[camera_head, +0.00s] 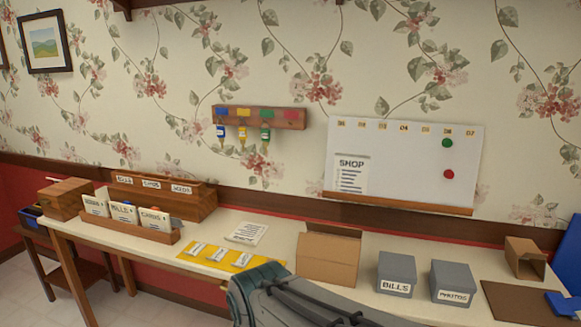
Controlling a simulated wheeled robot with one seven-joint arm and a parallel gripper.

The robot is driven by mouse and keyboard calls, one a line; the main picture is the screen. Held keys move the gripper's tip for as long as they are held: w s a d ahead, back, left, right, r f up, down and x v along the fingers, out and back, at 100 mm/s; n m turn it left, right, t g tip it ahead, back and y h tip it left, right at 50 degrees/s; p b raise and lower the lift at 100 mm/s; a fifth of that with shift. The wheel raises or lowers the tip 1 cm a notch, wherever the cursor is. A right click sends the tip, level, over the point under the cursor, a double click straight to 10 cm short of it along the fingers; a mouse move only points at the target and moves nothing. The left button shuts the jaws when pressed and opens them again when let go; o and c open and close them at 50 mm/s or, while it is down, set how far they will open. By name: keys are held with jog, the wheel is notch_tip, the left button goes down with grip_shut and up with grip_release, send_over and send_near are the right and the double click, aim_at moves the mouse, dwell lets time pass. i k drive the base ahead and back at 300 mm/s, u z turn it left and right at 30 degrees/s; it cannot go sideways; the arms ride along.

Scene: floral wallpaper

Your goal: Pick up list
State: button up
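A white sheet headed SHOP, with lines of writing (351,174), is on the left part of the whiteboard (410,160) on the wall. Another white sheet with lines of text (246,233) lies on the table, behind the yellow mat and left of the open cardboard box. I cannot tell which sheet is the list. A grey part of my arm shows at the bottom middle, in front of the table. My gripper's fingers do not show.
The long table (210,222) holds a yellow mat (188,248) with labelled slips, a cardboard box (328,258), grey BILLS (396,272) and PHOTOS (452,280) boxes, and wooden card holders (155,232) at left. Tagged keys hang from a wall rack (259,117).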

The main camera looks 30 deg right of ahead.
aim_at(350, 169)
jog(key=z, duration=0.25)
jog(key=i, duration=0.8)
jog(key=z, duration=1.35)
jog(key=i, duration=0.55)
jog(key=z, duration=0.55)
